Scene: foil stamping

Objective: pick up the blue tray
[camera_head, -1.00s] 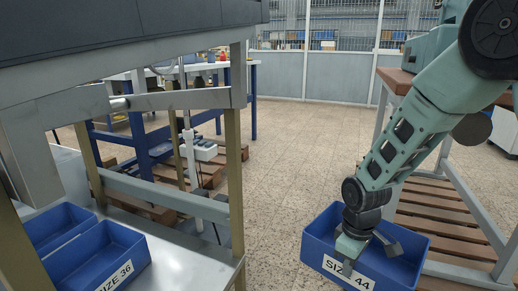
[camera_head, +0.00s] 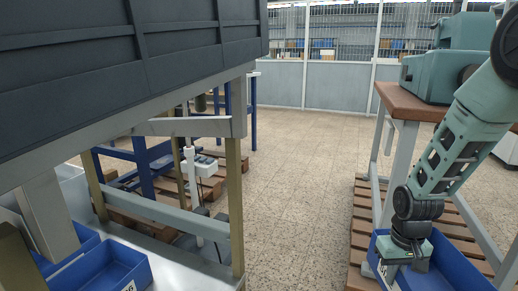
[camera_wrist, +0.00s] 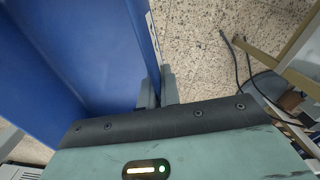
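My gripper (camera_head: 394,272) is at the lower right of the head view, shut on the near-left wall of a blue tray (camera_head: 452,268). In the wrist view, the gripper fingers (camera_wrist: 157,88) pinch the wall of this tray (camera_wrist: 80,50), one on each side. The tray's open inside fills the left of that view. A white label strip shows on its outer face, its text not readable now. The tray's lower part is cut off by the frame edge in the head view.
Two other blue trays (camera_head: 108,268) sit on a metal table at the lower left, under a dark machine (camera_head: 120,60). A wooden-topped bench (camera_head: 420,103) with a green machine stands at the right, over a slatted pallet (camera_head: 362,225). The tiled floor between is clear.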

